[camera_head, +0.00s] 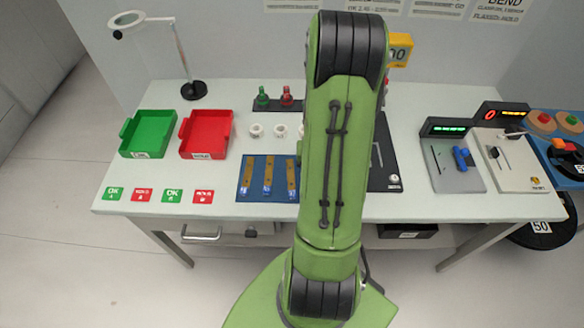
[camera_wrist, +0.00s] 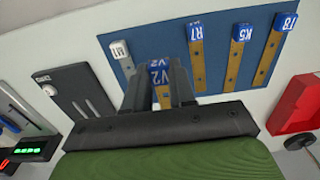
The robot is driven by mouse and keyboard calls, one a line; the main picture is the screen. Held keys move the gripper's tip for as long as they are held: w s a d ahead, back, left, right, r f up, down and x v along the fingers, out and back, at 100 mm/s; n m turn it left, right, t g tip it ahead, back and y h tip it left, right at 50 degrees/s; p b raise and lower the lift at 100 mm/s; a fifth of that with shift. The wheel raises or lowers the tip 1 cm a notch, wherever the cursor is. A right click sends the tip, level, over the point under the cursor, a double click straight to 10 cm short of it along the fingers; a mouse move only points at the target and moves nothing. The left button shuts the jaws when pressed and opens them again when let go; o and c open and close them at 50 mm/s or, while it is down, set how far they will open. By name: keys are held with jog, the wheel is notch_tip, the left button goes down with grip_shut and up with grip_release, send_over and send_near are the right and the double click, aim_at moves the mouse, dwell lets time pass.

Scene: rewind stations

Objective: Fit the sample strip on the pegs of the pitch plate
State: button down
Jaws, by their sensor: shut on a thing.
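My gripper (camera_wrist: 160,90) is shut on a sample strip (camera_wrist: 164,98) with a blue tag marked V2, in the wrist view. The strip is at or above the blue mat (camera_wrist: 143,40); I cannot tell whether it touches. Other brown strips with blue tags lie on the mat: R7 (camera_wrist: 197,65), K5 (camera_wrist: 236,60) and one more at the right (camera_wrist: 270,58). A dark plate (camera_wrist: 72,85) with light upright parts, possibly the pitch plate, lies left of the mat. It also shows partly in the head view (camera_head: 380,180). My arm hides the gripper there.
Green (camera_head: 148,135) and red (camera_head: 205,134) trays stand at the table's left. Several small white cups (camera_head: 255,131) stand behind the mat. A magnifier lamp (camera_head: 193,90) stands at the back left.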

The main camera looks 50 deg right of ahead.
jog(key=f, duration=0.4)
jog(key=f+b, duration=0.1)
jog(key=f, duration=0.3)
jog(key=shift+s+a+f, duration=0.1)
jog(key=shift+a+f, duration=0.1)
jog(key=shift+f, duration=0.1)
jog(key=shift+f, duration=0.15)
jog(key=c, duration=0.9)
grip_release()
jog(key=shift+c, duration=0.2)
